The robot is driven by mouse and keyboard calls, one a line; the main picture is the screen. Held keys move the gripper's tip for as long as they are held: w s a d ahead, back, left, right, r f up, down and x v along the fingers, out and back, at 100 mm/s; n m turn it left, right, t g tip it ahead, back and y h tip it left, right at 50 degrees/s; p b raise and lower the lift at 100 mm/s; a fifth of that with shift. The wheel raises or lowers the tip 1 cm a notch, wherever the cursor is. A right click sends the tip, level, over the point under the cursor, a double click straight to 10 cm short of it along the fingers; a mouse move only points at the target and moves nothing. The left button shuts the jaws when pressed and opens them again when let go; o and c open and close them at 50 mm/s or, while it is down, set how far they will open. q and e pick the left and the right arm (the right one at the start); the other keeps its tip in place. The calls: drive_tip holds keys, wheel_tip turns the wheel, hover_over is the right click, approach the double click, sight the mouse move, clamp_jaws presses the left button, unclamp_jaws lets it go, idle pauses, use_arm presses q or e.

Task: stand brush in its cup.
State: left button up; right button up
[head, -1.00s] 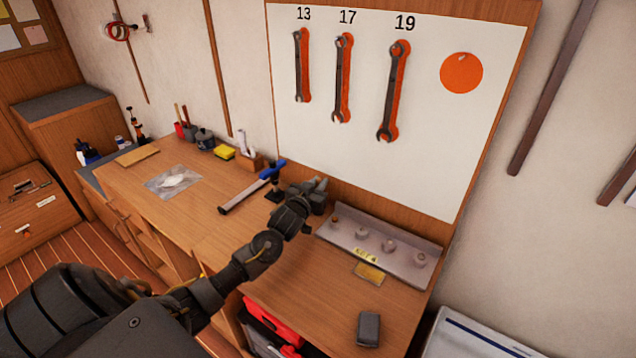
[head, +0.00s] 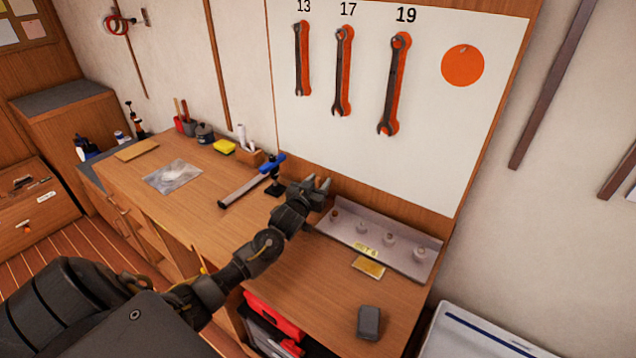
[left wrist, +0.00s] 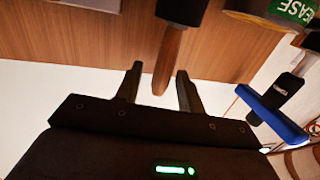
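My left gripper (head: 322,184) is above the back of the bench, left of the grey tray. In the left wrist view its two fingers (left wrist: 158,92) are spread apart. A wooden handle (left wrist: 170,55) reaches between them from a dark round piece (left wrist: 182,8); a gap shows beside the handle, so it is not gripped. I cannot tell whether the dark piece is the brush's cup or part of the brush; the gripper hides this spot in the head view. My right gripper is not in view.
The grey tray (head: 345,238) holds several knobs. The front bench is mostly clear.

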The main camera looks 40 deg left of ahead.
use_arm(q)
drive_tip(key=shift+r, duration=0.2)
drive_tip(key=shift+r+p, duration=0.4)
drive_tip(key=shift+r, duration=0.1)
drive_tip(key=s+d+b, duration=0.2)
drive_tip(key=s, duration=0.9)
drive_tip(key=shift+s+r+b, duration=0.25)
drive_tip(key=shift+s+b, duration=0.1)
drive_tip(key=shift+s, duration=0.05)
